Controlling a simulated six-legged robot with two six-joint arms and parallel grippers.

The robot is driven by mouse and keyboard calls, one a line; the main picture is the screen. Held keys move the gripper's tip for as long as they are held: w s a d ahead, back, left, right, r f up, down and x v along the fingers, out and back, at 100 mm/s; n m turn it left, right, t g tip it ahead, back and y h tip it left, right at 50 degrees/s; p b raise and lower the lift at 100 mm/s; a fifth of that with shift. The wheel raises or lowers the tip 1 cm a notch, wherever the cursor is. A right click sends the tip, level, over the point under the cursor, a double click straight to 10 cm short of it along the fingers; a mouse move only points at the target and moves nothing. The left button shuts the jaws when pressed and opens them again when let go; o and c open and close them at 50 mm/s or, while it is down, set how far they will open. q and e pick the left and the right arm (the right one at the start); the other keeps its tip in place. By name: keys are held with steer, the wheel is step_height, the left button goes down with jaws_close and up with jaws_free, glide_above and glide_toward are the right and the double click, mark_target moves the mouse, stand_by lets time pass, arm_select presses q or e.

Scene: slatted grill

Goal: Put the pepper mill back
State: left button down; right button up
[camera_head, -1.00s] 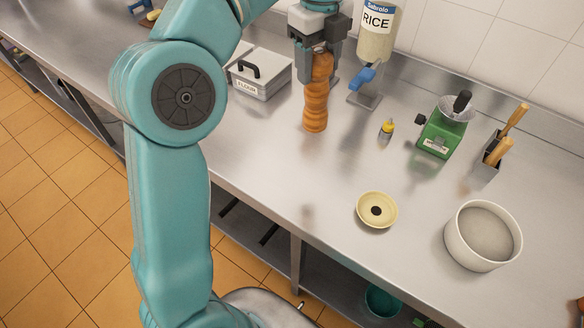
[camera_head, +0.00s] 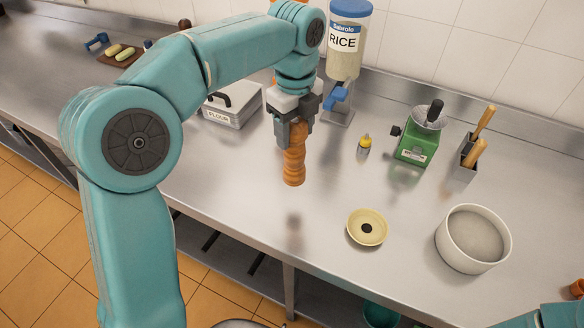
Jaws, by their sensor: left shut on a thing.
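The pepper mill (camera_head: 294,165) is an orange-brown turned wooden piece, roughly upright. My left gripper (camera_head: 293,133) is shut on its upper part, and its lower part shows below the fingers. The mill seems to hang a little above the steel counter, with a dark reflection below it. A round pale-yellow dish (camera_head: 354,236) with a dark centre stands on the counter, to the right of the mill and nearer the front edge. Part of a teal arm shows at the bottom right; my right gripper is out of view.
Counter around the dish is clear.

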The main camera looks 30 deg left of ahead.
mark_target(294, 148)
arm_select(q)
step_height(294, 148, down, 5)
steer(key=shift+f, duration=0.15)
steer(key=shift+a+f, duration=0.15)
steer(key=shift+f, duration=0.15)
steer(key=f, duration=0.3)
steer(key=shift+d+f, duration=0.2)
steer(key=shift+f, duration=0.1)
steer(key=shift+a+f, duration=0.15)
steer(key=shift+f, duration=0.2)
steer(key=shift+f, duration=0.1)
steer(key=shift+c, duration=1.8)
jaws_free()
